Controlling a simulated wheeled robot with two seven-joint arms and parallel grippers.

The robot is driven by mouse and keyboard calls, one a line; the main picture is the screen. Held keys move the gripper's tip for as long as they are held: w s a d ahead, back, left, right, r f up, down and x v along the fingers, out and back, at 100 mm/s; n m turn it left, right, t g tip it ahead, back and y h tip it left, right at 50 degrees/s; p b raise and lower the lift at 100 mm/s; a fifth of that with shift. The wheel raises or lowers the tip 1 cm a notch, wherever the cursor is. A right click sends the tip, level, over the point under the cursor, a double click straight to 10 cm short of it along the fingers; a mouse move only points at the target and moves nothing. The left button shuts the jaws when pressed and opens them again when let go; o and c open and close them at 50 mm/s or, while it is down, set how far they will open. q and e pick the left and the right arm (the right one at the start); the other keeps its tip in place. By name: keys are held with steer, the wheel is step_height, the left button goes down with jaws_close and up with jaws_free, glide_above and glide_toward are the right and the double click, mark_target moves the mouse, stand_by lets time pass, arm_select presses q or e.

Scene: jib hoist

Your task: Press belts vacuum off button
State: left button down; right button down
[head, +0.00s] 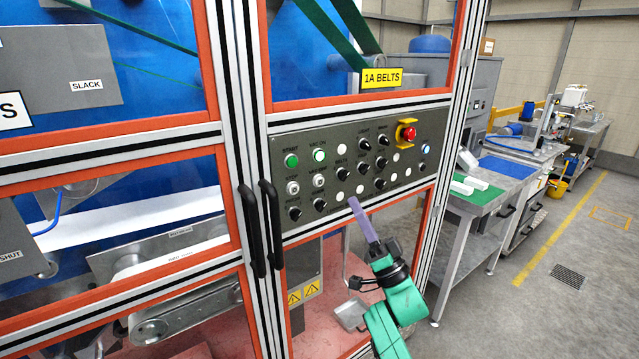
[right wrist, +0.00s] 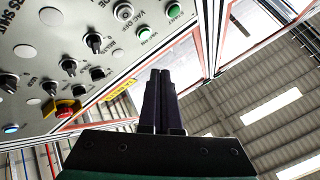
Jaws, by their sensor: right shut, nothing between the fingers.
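The vacuum off button (head: 318,181) is a pale round button with a dark ring on the grey control panel (head: 400,185). It sits just below the green vacuum on button (head: 319,155). In the right wrist view the vacuum off button (right wrist: 123,11) is at the top edge, beside its label. My right gripper (head: 353,200) is shut and empty, with its purple fingers pointing up toward the panel's lower part, to the right of and lower than the button. Its fingers also show in the right wrist view (right wrist: 160,73), apart from the button. My left gripper is not in view.
The green start button (head: 291,160), a stop button (head: 292,187), several black knobs and a red emergency stop (head: 408,133) share the panel. Black door handles (head: 272,225) stick out to the left. A workbench (head: 470,205) stands at right, with open floor beyond.

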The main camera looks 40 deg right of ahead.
mark_target(320, 182)
steer(key=shift+y, duration=0.3)
steer(key=shift+w+a+b, duration=0.1)
steer(key=shift+w+b, duration=1.75)
steer(key=shift+w, duration=2.65)
steer(key=shift+w, duration=0.4)
